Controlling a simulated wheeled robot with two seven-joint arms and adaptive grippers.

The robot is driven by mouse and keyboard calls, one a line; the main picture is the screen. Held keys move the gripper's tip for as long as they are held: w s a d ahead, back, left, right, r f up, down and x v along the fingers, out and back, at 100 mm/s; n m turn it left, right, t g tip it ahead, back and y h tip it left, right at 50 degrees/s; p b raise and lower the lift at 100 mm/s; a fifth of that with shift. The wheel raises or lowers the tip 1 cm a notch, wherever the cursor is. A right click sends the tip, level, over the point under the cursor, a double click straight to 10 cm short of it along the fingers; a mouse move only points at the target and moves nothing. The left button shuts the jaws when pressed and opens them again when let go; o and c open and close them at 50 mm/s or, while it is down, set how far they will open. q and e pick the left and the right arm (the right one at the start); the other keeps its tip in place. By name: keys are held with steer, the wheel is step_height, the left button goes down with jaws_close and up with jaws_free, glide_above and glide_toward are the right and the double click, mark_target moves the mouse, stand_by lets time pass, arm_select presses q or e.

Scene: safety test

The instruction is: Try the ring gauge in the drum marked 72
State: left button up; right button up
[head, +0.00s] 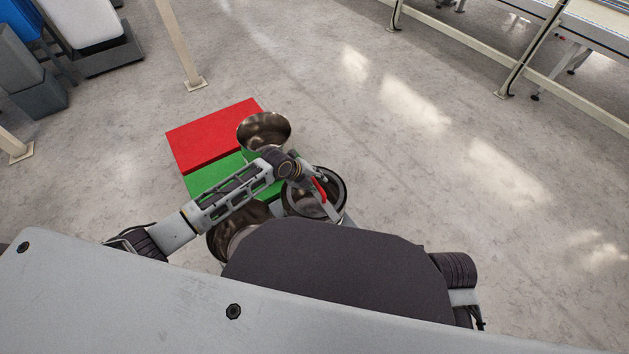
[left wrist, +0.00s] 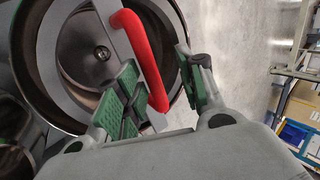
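The ring gauge shows as a flat grey ring with a red handle (head: 321,189); the handle also shows large in the left wrist view (left wrist: 136,45). The ring lies at the mouth of a round metal drum (head: 343,205); its exact depth or seating cannot be told. My left gripper (head: 322,176) is over this drum. In the left wrist view its green-padded fingers (left wrist: 163,90) stand apart with the handle between them, nearer the left finger, and a gap on the right. No number is readable on any drum. At the lower right, part of my right arm shows; its fingers are unclear.
A second metal drum (head: 264,132) stands by the red mat (head: 207,138) and green mat (head: 205,180). A third drum (head: 219,245) is partly hidden under my left arm. Posts and a conveyor frame (head: 515,80) stand farther off. The floor to the right is clear.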

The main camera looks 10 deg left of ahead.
arm_select(q)
steer(key=shift+s+f, duration=0.1)
steer(key=shift+v, duration=0.95)
steer(key=v, duration=1)
steer(key=shift+r, duration=0.2)
